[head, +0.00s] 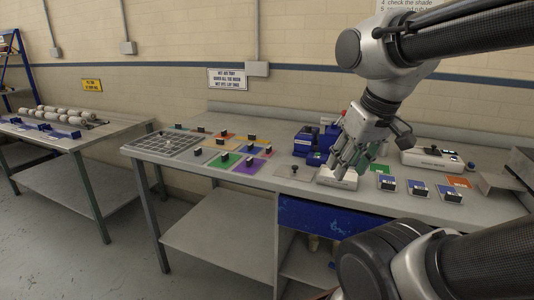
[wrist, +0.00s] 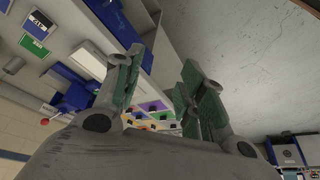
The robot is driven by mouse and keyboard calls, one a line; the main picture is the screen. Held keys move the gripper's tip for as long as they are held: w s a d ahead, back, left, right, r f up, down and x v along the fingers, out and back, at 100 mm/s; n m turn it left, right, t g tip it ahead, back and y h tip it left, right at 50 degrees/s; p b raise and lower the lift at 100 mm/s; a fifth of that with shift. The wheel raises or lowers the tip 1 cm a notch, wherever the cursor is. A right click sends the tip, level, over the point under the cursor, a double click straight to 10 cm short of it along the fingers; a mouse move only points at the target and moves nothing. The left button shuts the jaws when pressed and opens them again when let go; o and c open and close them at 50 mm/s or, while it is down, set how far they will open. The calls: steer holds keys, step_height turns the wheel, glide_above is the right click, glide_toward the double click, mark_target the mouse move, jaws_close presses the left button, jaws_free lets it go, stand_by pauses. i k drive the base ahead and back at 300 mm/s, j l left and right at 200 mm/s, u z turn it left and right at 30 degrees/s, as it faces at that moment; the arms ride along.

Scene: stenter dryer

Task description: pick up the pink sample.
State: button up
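My gripper (head: 345,162) is open in the head view, pointing down above a white flat device (head: 338,179) on the bench. In the wrist view its two green-padded fingers (wrist: 160,62) stand apart with nothing held between them. Coloured samples with black handles lie in a group left of my gripper: a purple sample (head: 249,166), a green sample (head: 224,160) and several orange or pale ones. I cannot tell which of them is pink. The group also shows small between the fingers in the wrist view, with the purple sample (wrist: 155,106) among them.
A grey grid tray (head: 160,144) lies at the bench's left end. Blue equipment (head: 308,140) stands behind, left of my gripper. Several blue pieces (head: 417,188) and a white instrument (head: 432,158) lie to the right. A grey plate (head: 294,173) lies between gripper and samples.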

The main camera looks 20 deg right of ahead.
mark_target(269, 152)
steer(key=i+j+z, duration=0.35)
steer(key=i+j, duration=0.6)
steer(key=i, duration=0.15)
